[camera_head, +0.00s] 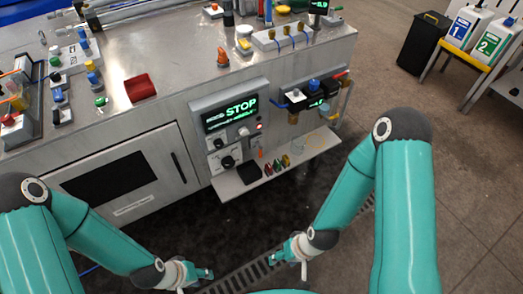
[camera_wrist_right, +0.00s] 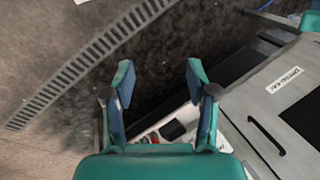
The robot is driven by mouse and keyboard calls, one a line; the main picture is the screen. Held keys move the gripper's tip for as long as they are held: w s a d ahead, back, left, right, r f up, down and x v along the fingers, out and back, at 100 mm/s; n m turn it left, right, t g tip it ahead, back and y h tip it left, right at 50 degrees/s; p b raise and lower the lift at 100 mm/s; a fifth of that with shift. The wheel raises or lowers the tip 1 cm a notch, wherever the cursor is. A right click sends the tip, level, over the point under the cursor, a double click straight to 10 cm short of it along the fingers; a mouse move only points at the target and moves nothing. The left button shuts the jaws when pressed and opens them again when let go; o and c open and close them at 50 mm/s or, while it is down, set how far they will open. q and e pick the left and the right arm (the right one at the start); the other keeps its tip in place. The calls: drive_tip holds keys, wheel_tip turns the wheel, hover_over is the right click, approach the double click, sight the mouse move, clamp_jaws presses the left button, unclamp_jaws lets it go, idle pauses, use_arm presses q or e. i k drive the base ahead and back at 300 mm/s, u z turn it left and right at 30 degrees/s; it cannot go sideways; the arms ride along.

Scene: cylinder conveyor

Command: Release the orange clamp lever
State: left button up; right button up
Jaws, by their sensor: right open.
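A small orange piece (camera_head: 222,57) stands upright on the metal bench top, near its front edge. It is too small to tell if it is the clamp lever. My left gripper (camera_head: 208,274) is low in front of the bench, well away from the orange piece; its jaws are too small to read. My right gripper (camera_head: 287,262) is low over the floor, below and in front of the bench's shelf. In the right wrist view the right gripper (camera_wrist_right: 160,80) is open, with nothing between its fingers. The orange piece is not seen there.
The bench front has a STOP display panel (camera_head: 238,112) and a low shelf (camera_head: 228,187) with small items. A red tray (camera_head: 140,88) and several fittings are on top. A black bin (camera_head: 424,42) stands at right. The floor around my grippers is clear; a drain grate (camera_wrist_right: 95,50) crosses it.

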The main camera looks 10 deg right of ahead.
sight(259, 145)
drive_tip(key=z, duration=0.05)
drive_tip(key=k, duration=0.65)
drive_tip(key=u, duration=0.2)
drive_tip(key=i, duration=0.45)
drive_tip(key=u, duration=0.65)
drive_tip(key=i, duration=0.55)
drive_tip(key=z, duration=0.35)
